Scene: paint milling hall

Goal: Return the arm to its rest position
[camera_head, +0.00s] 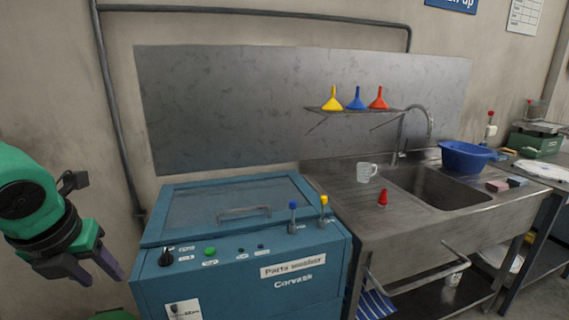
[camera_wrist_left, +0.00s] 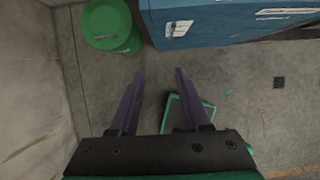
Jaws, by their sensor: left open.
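My left gripper (camera_head: 100,272) is at the left edge of the head view, to the left of the blue parts washer (camera_head: 285,285) and apart from it. Its two purple fingers are open with nothing between them. In the left wrist view the fingers of the left gripper (camera_wrist_left: 160,85) are spread above bare floor. The washer's lower side (camera_wrist_left: 225,20) shows at the top of that view. My right gripper is not in either view.
The washer's lid (camera_head: 235,205) is down. A steel sink (camera_head: 440,185) stands to its right, with a white jug (camera_head: 366,172), a red funnel (camera_head: 383,197) and a blue basin (camera_head: 466,156). A shelf (camera_head: 350,109) holds three funnels. A green drum (camera_wrist_left: 108,25) stands near the washer.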

